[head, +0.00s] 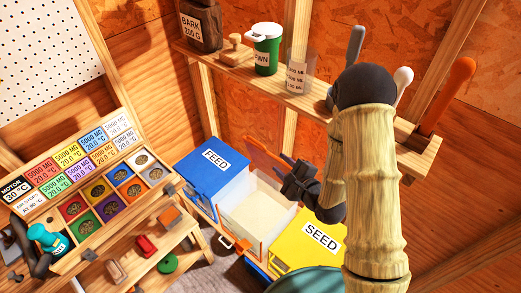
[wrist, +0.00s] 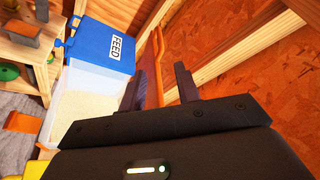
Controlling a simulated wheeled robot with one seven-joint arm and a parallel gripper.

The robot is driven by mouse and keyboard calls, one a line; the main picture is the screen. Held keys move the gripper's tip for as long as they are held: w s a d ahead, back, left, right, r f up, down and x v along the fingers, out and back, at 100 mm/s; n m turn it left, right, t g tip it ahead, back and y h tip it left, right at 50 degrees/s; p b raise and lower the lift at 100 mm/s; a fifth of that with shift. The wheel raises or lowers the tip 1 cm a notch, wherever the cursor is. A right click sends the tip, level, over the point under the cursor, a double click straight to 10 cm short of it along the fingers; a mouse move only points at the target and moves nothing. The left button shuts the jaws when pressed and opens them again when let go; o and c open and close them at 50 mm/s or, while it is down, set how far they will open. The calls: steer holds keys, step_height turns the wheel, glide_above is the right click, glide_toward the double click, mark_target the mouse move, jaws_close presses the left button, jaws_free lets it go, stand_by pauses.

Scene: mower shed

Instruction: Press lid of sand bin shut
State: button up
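The sand bin (head: 258,237) is a clear box of pale sand between the feed and seed bins; it also shows in the wrist view (wrist: 75,126). Its orange lid (head: 262,154) stands raised at the back, near the wall. In the wrist view the lid (wrist: 158,62) is seen nearly edge-on, beyond the gap between my fingers. My gripper (head: 287,172) is over the back right part of the bin, close to the lid. Its fingers (wrist: 160,88) are apart with nothing clearly held. I cannot tell whether a finger touches the lid. My arm hides some of the area to the right.
The blue FEED bin (head: 213,170) and yellow SEED bin (head: 312,243) are shut on either side. A shelf (head: 270,85) with jars and tools runs above. A bench with coloured trays (head: 85,200) stands at left.

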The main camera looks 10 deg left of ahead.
mark_target(260, 145)
steer(key=p+x, duration=0.3)
steer(key=x, duration=1)
steer(key=shift+w+a, duration=0.15)
steer(key=shift+a, duration=0.15)
jaws_close()
